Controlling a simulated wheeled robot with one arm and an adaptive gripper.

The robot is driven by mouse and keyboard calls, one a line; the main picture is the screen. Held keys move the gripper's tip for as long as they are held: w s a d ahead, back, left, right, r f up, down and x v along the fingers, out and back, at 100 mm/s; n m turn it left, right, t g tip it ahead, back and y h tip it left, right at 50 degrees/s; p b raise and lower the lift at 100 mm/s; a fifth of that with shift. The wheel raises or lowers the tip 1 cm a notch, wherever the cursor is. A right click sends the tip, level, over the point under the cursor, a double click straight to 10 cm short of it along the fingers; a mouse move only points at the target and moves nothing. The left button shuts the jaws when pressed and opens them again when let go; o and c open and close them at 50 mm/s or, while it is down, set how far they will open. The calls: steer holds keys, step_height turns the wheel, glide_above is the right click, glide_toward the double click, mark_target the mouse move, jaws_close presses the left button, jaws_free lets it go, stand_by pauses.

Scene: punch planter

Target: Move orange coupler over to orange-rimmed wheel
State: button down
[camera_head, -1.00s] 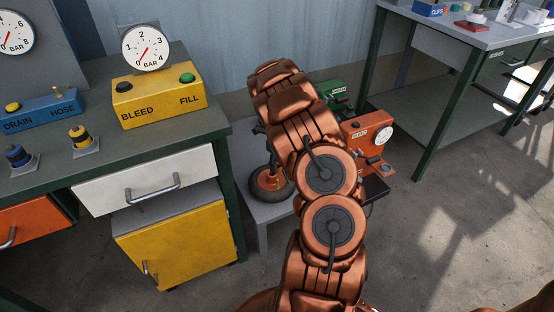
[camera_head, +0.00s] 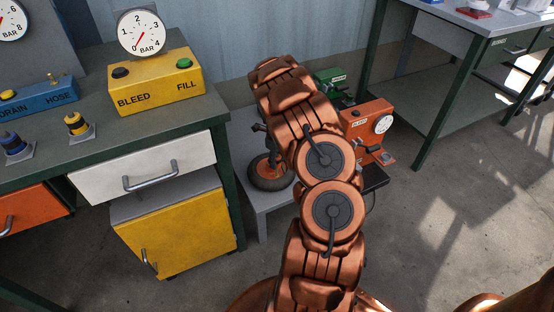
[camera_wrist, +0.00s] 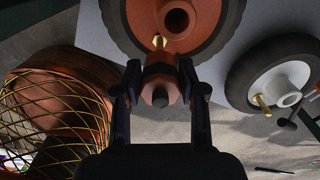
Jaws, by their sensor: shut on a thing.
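The orange coupler (camera_wrist: 159,70) is between the two dark fingers of my gripper (camera_wrist: 160,79), which is shut on it, in the wrist view. The orange-rimmed wheel (camera_wrist: 204,15) is just beyond, at the top of that view. Its brass valve stem (camera_wrist: 158,41) lines up with the coupler's far end. I cannot tell whether they touch. My fingers and the coupler are mostly hidden behind my arm there.
A white-rimmed wheel (camera_wrist: 285,80) is close at the right in the wrist view. An orange shape under gold netting (camera_wrist: 60,110) is close at the left. In the head view, a yellow cabinet (camera_head: 180,235) stands left of the stand, and an orange unit with a gauge (camera_head: 365,128) stands right.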

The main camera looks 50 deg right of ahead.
mark_target(277, 156)
steer(key=shift+f+b, duration=0.8)
steer(key=shift+f, duration=0.6)
stand_by(0.4)
steer(key=c, duration=0.6)
jaws_free()
steer(key=shift+r, duration=0.15)
step_height(277, 156, up, 12)
steer(key=shift+f, duration=0.15)
